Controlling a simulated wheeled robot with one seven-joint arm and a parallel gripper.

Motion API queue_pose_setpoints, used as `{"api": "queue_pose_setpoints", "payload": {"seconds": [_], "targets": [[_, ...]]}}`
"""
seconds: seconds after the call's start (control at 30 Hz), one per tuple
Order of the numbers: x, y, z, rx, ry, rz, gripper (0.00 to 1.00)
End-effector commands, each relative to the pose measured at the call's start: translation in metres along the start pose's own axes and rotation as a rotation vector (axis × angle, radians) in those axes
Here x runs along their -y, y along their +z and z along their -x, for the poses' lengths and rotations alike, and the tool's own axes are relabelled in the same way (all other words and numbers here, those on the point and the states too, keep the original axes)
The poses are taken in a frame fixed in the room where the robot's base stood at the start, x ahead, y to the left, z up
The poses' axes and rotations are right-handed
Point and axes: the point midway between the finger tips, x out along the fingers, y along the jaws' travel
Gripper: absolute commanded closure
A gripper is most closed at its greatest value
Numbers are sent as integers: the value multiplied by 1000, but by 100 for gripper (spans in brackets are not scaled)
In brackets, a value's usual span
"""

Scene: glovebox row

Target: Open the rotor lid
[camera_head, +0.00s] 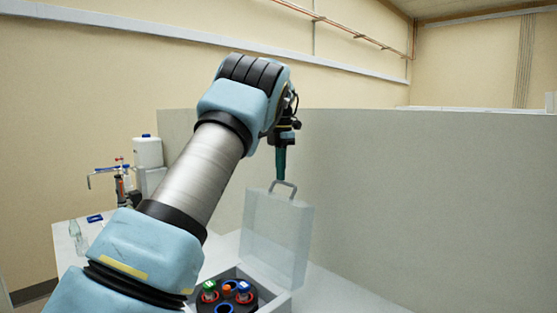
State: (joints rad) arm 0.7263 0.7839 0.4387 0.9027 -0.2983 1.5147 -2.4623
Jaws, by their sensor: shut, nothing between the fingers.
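The rotor lid (276,235) is a translucent pale panel with a grey handle (285,184) on its top edge. It stands raised, roughly upright, at the back of a light grey box (277,300). Inside the open box is a dark rotor (242,303) holding several tubes with coloured caps, partly cut off by the frame's bottom edge. My gripper (281,178) points down with teal fingers, shut and empty. Its tips are at or just above the handle in the picture; I cannot tell whether they touch it.
A white bench (75,240) carries clear glassware (78,238), a blue item (95,218) and a stand with a white container (147,152) at the left. A grey partition (420,190) rises behind the lid. My arm hides part of the bench and box.

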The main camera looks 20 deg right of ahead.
Motion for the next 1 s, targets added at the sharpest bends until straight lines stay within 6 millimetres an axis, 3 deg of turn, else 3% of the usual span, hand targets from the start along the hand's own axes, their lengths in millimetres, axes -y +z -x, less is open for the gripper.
{"api": "queue_pose_setpoints", "payload": {"seconds": [0.4,0.83,1.0], "targets": [[-2,-5,76,-9,0,4,100],[-3,-7,99,-13,-4,3,100],[-26,-23,89,7,-15,-73,100]]}}
